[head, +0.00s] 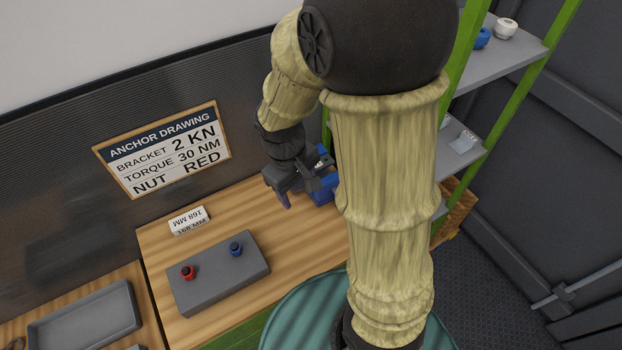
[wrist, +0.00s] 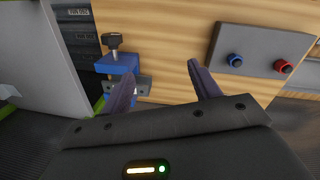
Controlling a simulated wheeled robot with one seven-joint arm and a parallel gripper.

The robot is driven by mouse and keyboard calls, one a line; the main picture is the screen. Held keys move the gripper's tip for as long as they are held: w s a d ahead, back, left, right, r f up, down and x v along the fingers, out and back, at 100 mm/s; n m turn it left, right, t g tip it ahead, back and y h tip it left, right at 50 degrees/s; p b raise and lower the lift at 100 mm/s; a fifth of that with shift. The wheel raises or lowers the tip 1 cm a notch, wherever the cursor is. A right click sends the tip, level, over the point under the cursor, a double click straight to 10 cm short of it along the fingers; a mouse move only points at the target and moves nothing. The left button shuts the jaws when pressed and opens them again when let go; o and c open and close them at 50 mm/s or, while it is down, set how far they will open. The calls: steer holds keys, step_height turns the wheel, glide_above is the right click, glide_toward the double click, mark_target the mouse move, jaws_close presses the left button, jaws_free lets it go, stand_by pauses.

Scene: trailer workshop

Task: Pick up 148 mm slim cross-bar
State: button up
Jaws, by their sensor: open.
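I cannot make out a bar marked 148 mm in either view. A white block (head: 188,221) marked "168 MM" lies at the back of the wooden bench. My gripper (head: 300,193) is open and points down near the bench's right part, beside a blue clamp (head: 325,190) partly hidden by my arm. In the wrist view my gripper's fingers (wrist: 164,84) are apart with bare wood between them. The blue clamp (wrist: 117,64) with a black knob stands just beyond the left finger, with a grey metal piece (wrist: 127,84) at its base.
A grey block (head: 218,273) with a red knob (head: 188,272) and a blue knob (head: 236,248) sits on the bench. A grey tray (head: 85,318) is at the lower left. A green-framed shelf (head: 500,65) stands at the right. A sign (head: 165,150) hangs behind.

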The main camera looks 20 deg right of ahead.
steer(key=w+a+f+n+t+h+b, duration=0.2)
steer(key=w+a+f+n+h+b, duration=0.7)
steer(key=w+a+f+n+h, duration=0.3)
steer(key=w+f+n, duration=0.1)
steer(key=n, duration=0.1)
steer(key=shift+a+f+n+t+b, duration=0.2)
steer(key=shift+f+n+t+b, duration=0.1)
steer(key=shift+f+n+b, duration=0.1)
steer(key=p+x, duration=0.2)
steer(key=x, duration=0.9)
steer(key=shift+d, duration=0.2)
steer(key=shift+w+d+f, duration=0.15)
steer(key=shift+d+f, duration=0.1)
steer(key=shift+d, duration=0.1)
steer(key=shift+p+x, duration=1)
steer(key=shift+x, duration=1.6)
steer(key=shift+w, duration=0.1)
